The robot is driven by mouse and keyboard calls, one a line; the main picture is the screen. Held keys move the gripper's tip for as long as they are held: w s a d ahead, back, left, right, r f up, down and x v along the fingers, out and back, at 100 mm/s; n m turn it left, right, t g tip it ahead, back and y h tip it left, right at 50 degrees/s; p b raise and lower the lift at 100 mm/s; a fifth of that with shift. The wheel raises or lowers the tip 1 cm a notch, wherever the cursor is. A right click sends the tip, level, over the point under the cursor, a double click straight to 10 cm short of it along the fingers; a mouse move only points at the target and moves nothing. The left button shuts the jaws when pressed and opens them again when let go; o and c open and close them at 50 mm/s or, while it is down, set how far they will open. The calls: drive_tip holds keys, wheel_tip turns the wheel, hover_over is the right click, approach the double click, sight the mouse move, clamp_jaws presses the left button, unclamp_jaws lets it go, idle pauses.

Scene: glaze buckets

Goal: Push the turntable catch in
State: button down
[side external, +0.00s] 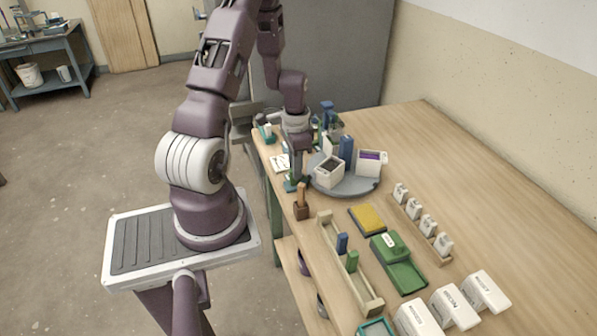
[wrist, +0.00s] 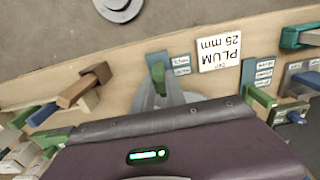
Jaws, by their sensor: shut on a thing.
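The turntable (side external: 350,188) is a round grey disc on the wooden bench, carrying several white tubs and a blue block. My gripper (side external: 293,174) is low at the near-left edge of the disc, pointing down. A small green piece (wrist: 158,74), which looks like the turntable catch, shows at the tips of my grey fingers in the wrist view. My gripper is shut on it, though the exact contact is partly hidden by my purple gripper body. The grey turntable edge (wrist: 194,97) shows just behind the fingers.
A white PLUM 25 mm card (wrist: 219,55) lies beside the fingers. A brown block (side external: 301,200) stands close by on the bench edge. A wooden rack (side external: 349,268), yellow pad (side external: 367,218) and green box (side external: 398,265) stand nearer the camera. The bench's far right is clear.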

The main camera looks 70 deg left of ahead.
drive_tip(key=shift+w, duration=0.95)
drive_tip(key=c, duration=1.5)
unclamp_jaws()
drive_tip(key=shift+o, duration=0.2)
wheel_tip(320, 180, up, 7)
